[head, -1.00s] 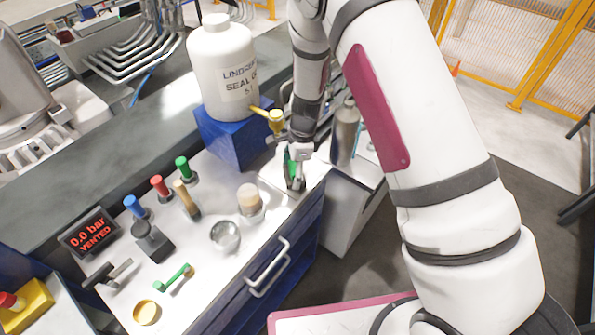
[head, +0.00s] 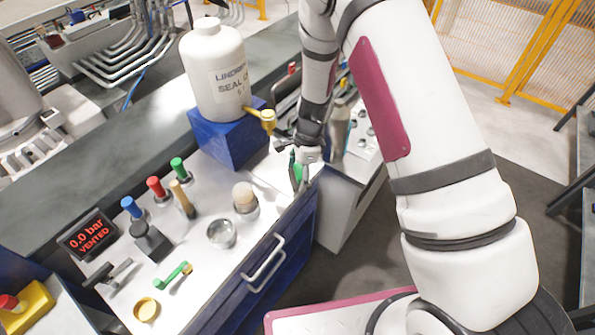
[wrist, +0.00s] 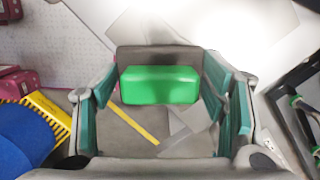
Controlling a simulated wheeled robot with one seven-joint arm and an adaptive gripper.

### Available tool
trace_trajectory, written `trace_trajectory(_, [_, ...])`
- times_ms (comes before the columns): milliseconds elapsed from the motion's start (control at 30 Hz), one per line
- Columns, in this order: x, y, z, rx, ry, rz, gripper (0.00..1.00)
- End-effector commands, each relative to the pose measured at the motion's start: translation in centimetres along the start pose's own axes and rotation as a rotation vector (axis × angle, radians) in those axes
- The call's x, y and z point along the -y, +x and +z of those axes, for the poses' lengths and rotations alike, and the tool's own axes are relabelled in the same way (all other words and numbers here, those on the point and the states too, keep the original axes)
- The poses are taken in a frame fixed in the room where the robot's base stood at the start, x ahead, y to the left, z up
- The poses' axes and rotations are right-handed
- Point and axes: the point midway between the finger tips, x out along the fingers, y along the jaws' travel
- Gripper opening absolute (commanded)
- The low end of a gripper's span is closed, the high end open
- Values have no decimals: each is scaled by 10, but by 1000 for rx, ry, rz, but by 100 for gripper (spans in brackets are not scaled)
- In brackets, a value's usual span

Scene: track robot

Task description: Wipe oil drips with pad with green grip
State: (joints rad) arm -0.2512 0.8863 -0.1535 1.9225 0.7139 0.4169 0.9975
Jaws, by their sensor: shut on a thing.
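My gripper (head: 303,168) is at the right end of the white bench top (head: 195,277), near its edge, below and right of the oil bottle's yellow tap (head: 268,118). In the wrist view my gripper (wrist: 163,108) has its teal finger pads on either side of the green grip (wrist: 160,85), shut on it. A grey pad (wrist: 150,55) shows behind the grip. In the head view only a sliver of green shows at the fingers. I cannot make out any oil drips. The head view does not settle whether the pad touches the top.
A white bottle (head: 213,80) stands on a blue block (head: 230,140). Several coloured handles, a metal cup (head: 221,234), a brush jar (head: 245,197) and a green-handled tool (head: 174,275) occupy the bench's left and middle. A grey flask (head: 337,130) stands right of my gripper.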

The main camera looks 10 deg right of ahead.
Motion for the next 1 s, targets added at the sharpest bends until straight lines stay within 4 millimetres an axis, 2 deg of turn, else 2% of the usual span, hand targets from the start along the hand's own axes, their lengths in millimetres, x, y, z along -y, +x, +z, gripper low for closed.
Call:
trace_trajectory(533, [29, 10, 24, -1, -2, 1, 24])
trace_trajectory(600, [30, 10, 26, -1, -1, 2, 12])
trace_trajectory(867, [29, 9, 26, -1, 0, 3, 11])
trace_trajectory(1000, [28, 1, 28, -1, -2, 2, 11])
